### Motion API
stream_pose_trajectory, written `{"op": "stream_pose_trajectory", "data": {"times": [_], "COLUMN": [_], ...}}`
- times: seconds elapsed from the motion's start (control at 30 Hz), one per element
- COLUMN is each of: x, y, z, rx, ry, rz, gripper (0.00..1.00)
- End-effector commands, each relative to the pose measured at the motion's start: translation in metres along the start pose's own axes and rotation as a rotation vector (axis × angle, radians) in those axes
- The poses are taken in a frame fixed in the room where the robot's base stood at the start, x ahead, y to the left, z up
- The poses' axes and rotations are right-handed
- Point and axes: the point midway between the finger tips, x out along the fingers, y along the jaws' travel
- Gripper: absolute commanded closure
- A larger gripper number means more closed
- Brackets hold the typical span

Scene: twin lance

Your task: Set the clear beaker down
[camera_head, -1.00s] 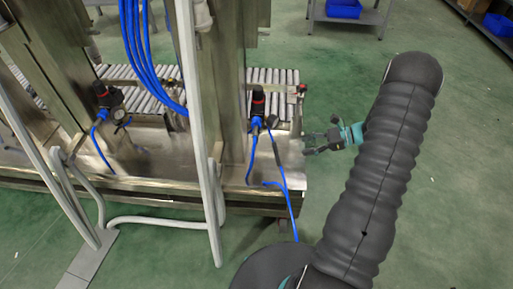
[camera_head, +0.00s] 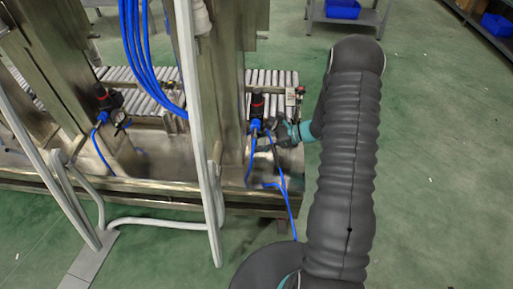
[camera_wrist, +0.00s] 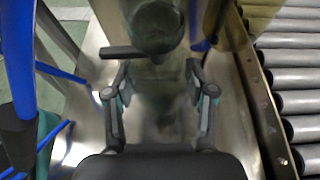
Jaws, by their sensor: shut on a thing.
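My gripper (camera_wrist: 157,74) is shut on the clear beaker (camera_wrist: 157,88), which shows as a faint, see-through shape between the two fingers in the wrist view. Its outline is hard to tell from the shiny metal behind it. In the head view my gripper (camera_head: 275,133) is over the right end of the metal bench (camera_head: 225,190), close to the black regulator with the red band. The beaker cannot be picked out there. Whether it touches the bench top cannot be told.
A black regulator (camera_head: 257,107) with blue hoses (camera_head: 290,205) stands close to my gripper. A roller conveyor (camera_head: 272,80) runs behind it, and also shows right in the wrist view (camera_wrist: 290,75). A pale upright pole (camera_head: 197,130) stands left. Green floor lies right.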

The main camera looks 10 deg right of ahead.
Motion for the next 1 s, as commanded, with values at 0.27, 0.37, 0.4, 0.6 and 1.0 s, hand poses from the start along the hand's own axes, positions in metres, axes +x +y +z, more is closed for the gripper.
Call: {"op": "stream_pose_trajectory", "data": {"times": [0.27,0.37,0.4,0.6,1.0], "x": [0.017,0.022,0.022,0.023,0.024], "y": [0.001,0.001,0.001,0.001,0.001], "z": [-0.016,-0.026,-0.028,-0.029,-0.032], "rx": [0.004,0.002,0.001,0.000,0.000], "ry": [0.000,0.000,0.000,0.000,0.000], "rz": [0.001,0.001,0.001,0.001,0.001], "gripper": [0.74,0.74,0.74,0.74,0.21]}}
